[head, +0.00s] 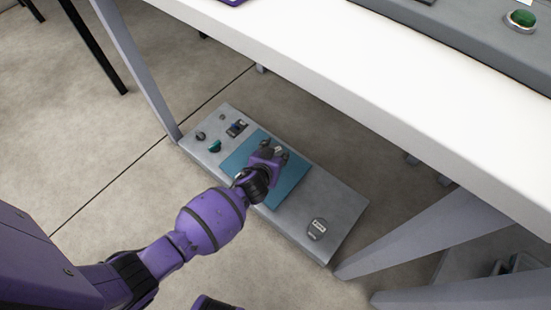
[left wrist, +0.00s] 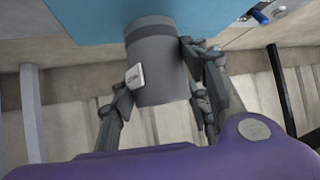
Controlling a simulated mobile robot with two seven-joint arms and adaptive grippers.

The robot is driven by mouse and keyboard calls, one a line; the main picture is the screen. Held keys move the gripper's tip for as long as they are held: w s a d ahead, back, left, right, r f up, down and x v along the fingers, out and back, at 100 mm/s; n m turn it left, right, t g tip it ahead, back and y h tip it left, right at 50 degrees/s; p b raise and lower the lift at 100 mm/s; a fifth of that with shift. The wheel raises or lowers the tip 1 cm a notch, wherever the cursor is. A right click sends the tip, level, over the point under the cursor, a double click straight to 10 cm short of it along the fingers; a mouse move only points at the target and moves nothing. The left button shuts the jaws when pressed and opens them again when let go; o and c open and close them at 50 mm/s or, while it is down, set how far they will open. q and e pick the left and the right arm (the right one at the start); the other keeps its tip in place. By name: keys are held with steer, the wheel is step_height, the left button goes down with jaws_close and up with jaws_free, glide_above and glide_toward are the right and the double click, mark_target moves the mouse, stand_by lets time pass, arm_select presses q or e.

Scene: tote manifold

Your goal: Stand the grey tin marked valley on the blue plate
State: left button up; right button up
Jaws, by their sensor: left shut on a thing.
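My left gripper (head: 275,152) is over the blue plate (head: 240,158), which lies on a low grey board. In the left wrist view its fingers (left wrist: 158,95) are shut on a grey tin (left wrist: 158,72) with a darker band and a small white label. The blue plate (left wrist: 80,20) shows right behind the tin's far end; I cannot tell whether they touch. In the head view the gripper mostly hides this tin. Another dark grey piece with a white label (head: 317,228) is at the board's near right end. No lettering is legible. My right gripper is not in view.
The low grey board (head: 345,205) also bears a dark knob (head: 200,136), a teal piece (head: 215,146) and a small device (head: 237,129) at its far left end. A white table (head: 330,70) overhangs close to the right, with grey legs (head: 140,70) nearby.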

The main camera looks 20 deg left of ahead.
arm_select(q)
step_height(320, 180, down, 3)
steer(key=shift+s+f+b, duration=0.1)
steer(key=shift+b, duration=0.5)
steer(key=o, duration=1.1)
steer(key=shift+o, duration=0.7)
